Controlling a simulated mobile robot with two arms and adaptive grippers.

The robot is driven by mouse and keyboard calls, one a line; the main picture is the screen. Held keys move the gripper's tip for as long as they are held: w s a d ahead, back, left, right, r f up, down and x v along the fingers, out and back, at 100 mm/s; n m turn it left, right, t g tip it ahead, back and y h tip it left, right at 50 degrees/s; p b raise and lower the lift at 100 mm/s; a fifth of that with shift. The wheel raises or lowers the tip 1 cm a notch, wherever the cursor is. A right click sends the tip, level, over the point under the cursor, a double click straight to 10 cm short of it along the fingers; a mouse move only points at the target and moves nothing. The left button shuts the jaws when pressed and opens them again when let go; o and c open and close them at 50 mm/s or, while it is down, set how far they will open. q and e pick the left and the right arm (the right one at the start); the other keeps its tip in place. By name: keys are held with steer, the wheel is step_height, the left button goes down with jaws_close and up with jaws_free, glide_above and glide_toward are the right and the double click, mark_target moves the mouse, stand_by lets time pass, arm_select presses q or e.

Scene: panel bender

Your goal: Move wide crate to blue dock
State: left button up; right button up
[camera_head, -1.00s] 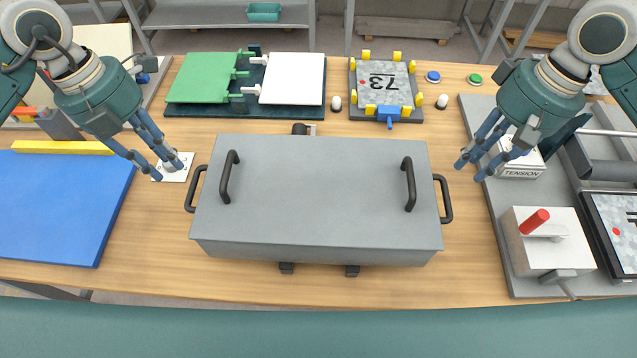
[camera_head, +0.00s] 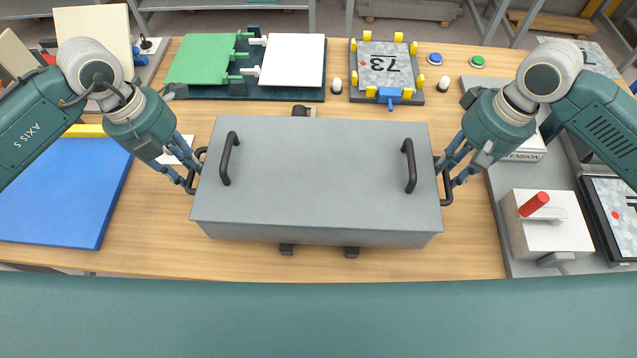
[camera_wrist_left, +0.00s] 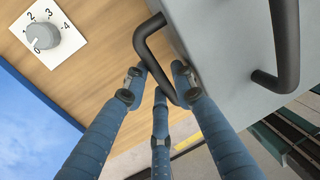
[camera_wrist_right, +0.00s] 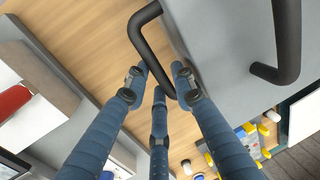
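The wide crate (camera_head: 320,175) is a grey lidded box in the middle of the wooden table, with two black handles on top and one on each short side. The blue dock appears to be the flat blue panel (camera_head: 62,195) on the table at the left. My left gripper (camera_head: 188,178) is at the crate's left side handle (camera_wrist_left: 150,50), its fingers apart around the bar. My right gripper (camera_head: 450,178) is at the right side handle (camera_wrist_right: 145,40), also with fingers apart around it. I cannot tell whether any finger touches a bar.
A yellow bar (camera_head: 85,130) lies along the blue panel's far edge. A dial card (camera_wrist_left: 46,36) lies near my left gripper. Green and white plates (camera_head: 293,62) and a fixture marked 73 (camera_head: 385,65) stand behind the crate. A grey box with a red handle (camera_head: 545,225) stands at the right.

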arm_select(q)
steer(key=shift+f, duration=0.5)
arm_select(e)
steer(key=shift+a+f, duration=0.1)
steer(key=shift+f, duration=0.35)
arm_select(q)
jaws_close()
arm_select(e)
jaws_close()
arm_select(q)
steer(key=shift+w+d+r, duration=0.1)
steer(key=shift+r, duration=0.2)
arm_select(e)
steer(key=shift+w+r, duration=0.1)
steer(key=shift+r, duration=0.15)
